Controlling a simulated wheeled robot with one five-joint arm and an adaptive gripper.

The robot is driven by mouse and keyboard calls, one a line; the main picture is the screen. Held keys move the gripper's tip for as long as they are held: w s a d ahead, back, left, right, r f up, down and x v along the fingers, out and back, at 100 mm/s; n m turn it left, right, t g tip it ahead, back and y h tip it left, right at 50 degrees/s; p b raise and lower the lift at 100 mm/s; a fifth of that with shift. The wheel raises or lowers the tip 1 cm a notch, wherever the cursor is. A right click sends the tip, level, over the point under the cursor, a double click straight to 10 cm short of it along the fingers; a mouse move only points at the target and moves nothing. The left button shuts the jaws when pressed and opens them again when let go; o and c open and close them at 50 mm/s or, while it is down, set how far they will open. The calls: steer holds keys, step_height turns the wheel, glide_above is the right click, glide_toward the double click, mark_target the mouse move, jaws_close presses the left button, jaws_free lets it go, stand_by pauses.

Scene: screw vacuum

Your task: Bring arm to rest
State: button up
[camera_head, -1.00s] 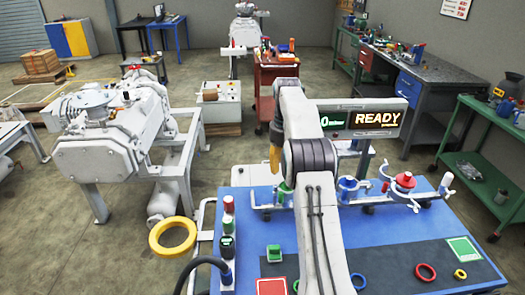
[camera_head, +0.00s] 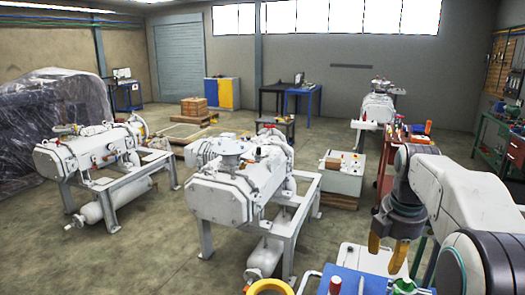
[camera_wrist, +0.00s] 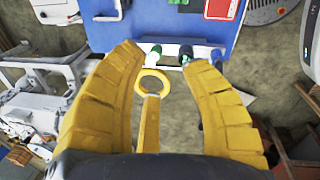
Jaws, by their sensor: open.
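My gripper (camera_head: 387,250) hangs at the right of the head view, with its two yellow fingers pointing down and spread apart.
White pump machines on frames stand at the left (camera_head: 95,150) and centre (camera_head: 240,185). A white cabinet (camera_head: 340,180) and a red cart (camera_head: 384,178) stand behind my gripper. A yellow ring (camera_head: 270,287) is at the bottom edge. Open floor lies between the machines.

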steer(key=s+a+f+m+t, duration=0.1)
steer(key=s+a+f+m, duration=0.1)
steer(key=s+a+m, duration=0.3)
steer(key=s+a+f+m+t, duration=0.1)
steer(key=s+a+f+m, duration=0.2)
steer(key=s+m, duration=0.8)
steer(key=s+a, duration=0.2)
steer(key=s, duration=0.6)
steer(key=shift+f+t, duration=0.15)
steer(key=shift+t, duration=0.25)
